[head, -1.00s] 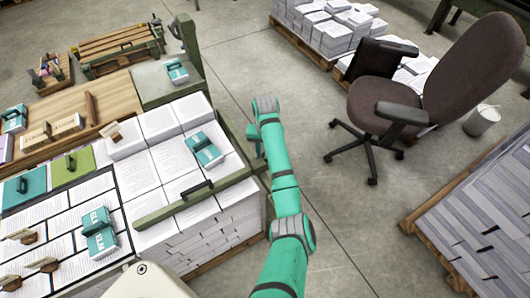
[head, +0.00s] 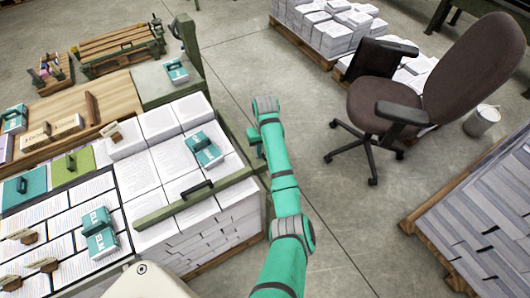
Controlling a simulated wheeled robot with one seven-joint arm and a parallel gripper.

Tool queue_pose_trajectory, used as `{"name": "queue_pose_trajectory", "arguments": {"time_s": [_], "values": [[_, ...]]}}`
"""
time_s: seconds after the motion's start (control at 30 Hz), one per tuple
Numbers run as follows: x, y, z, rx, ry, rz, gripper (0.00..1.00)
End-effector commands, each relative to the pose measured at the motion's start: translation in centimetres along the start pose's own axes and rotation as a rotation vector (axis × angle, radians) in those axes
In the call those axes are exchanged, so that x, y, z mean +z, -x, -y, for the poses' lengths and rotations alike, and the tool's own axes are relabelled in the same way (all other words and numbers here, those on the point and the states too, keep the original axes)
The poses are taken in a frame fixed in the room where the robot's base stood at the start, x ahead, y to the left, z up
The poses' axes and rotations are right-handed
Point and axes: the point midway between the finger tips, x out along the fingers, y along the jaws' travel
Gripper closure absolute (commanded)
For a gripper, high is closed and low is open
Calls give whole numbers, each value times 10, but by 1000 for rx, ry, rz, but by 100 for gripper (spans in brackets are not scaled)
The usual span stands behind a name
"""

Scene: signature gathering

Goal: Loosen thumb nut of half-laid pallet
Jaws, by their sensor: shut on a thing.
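The half-laid pallet (head: 205,262) stands left of my arm, stacked with white paper bundles (head: 165,125). A green clamp bar with a black handle (head: 197,190) lies across the front of its top layer. A green post and rail run along its right side, by my wrist. My teal arm reaches up from the bottom, and my gripper (head: 256,145) is at that right side, mostly hidden by my own wrist. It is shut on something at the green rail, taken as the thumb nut. The nut itself is hidden, so its turn cannot be seen.
A teal-and-white box (head: 203,150) sits on the paper stack. A bench with sheets, stamps and boxes (head: 60,115) is at the left. An office chair (head: 400,95) and a grey-stacked pallet (head: 480,215) are at the right. Floor between is clear.

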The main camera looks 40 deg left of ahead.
Motion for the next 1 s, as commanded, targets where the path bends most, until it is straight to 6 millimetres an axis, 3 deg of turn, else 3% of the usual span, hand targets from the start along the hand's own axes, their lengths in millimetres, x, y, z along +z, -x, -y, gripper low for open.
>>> {"name": "queue_pose_trajectory", "arguments": {"time_s": [0.13,0.17,0.23,0.63,1.0], "values": [[0,1,-1,1,-1,-2,93],[0,1,-1,1,-1,-2,68],[-1,1,-1,2,-1,-2,52],[-1,6,0,1,0,-2,52],[-2,59,0,2,1,-5,52]]}}
